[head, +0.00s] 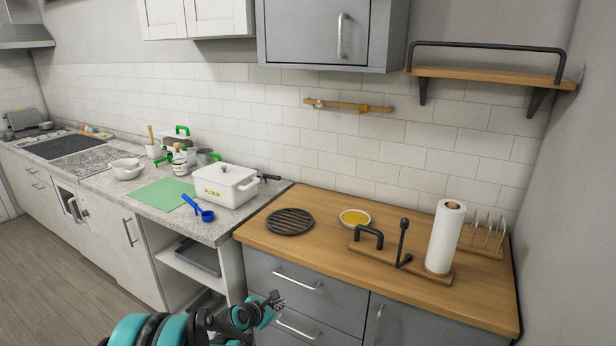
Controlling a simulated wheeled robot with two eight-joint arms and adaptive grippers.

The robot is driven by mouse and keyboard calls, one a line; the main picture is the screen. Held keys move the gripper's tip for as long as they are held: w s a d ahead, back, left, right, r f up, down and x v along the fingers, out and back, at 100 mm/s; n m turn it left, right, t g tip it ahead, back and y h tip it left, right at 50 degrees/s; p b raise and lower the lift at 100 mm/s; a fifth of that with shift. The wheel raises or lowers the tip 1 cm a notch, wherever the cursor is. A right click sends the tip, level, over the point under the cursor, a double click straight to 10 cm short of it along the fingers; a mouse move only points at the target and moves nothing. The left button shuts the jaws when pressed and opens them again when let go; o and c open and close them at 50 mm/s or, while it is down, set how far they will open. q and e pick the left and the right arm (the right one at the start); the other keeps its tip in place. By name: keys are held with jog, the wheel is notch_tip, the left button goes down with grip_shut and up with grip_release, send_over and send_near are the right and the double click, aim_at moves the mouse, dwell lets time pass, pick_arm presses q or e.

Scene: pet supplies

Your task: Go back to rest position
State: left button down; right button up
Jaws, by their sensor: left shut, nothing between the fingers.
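My left gripper (276,301) shows at the bottom of the head view, in front of the grey drawers. It is shut with nothing in its fingers, and it is apart from the counters. My left arm comes up from the bottom edge, folded low. My right gripper is not in view.
A wooden counter (322,239) holds a black round grate (290,221), a yellow-filled bowl (355,217) and a paper towel roll (445,237). The stone counter at left holds a flour box (225,186), a blue scoop (205,214) and a green board (160,195). Floor (60,290) is clear at left.

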pick_arm(q)
jog(key=s+a+r+m+g+y, duration=0.1)
jog(key=s+a+r+m+y, duration=0.15)
jog(key=s+r+m, duration=1.2)
jog(key=s+a+m+g+y, duration=0.1)
jog(key=s+a+m, duration=0.1)
jog(key=s+m, duration=0.4)
jog(key=s+a+f+m+g+y, duration=0.1)
jog(key=s+a+m, duration=0.2)
jog(key=s, duration=1.3)
jog(key=m, duration=0.3)
jog(key=shift+s+a, duration=0.25)
jog(key=shift+s, duration=0.15)
jog(key=shift+y, duration=0.25)
